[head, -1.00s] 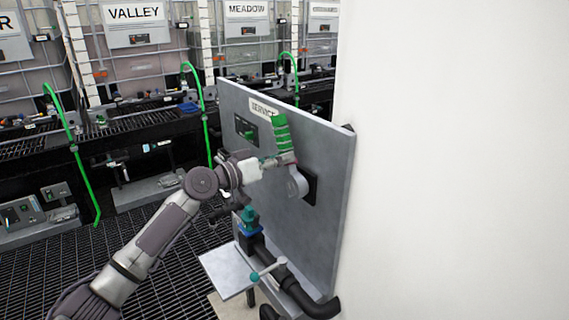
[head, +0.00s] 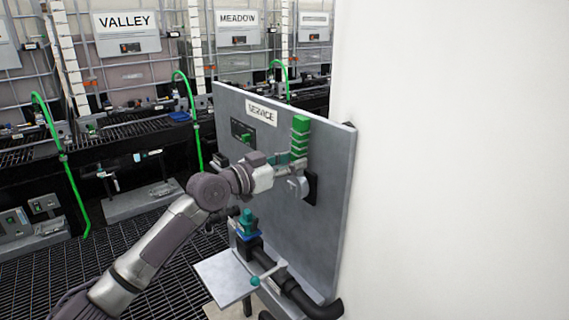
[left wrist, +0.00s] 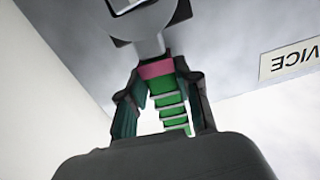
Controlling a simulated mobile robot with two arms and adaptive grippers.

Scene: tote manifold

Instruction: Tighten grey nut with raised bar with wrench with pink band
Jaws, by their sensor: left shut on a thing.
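The wrench has a ribbed green handle (head: 300,138) that points nearly straight up along the service panel. Its pink band (left wrist: 156,69) shows in the left wrist view, between the green grip and the grey head. The wrench's grey head (head: 298,187) is at the black square plate (head: 311,188) on the panel. My left gripper (head: 291,166) is shut on the wrench near the pink band, with a finger on each side in the left wrist view (left wrist: 160,100). The grey nut is mostly hidden by the wrench head, and I cannot make out its raised bar. My right gripper is not in view.
The grey panel (head: 235,105) bears a SERVICE sign (head: 262,111) and a small dark box with a green part (head: 243,133). Below are a teal-topped valve (head: 248,222), black pipe and a small shelf (head: 224,278). A white wall (head: 450,160) fills the right.

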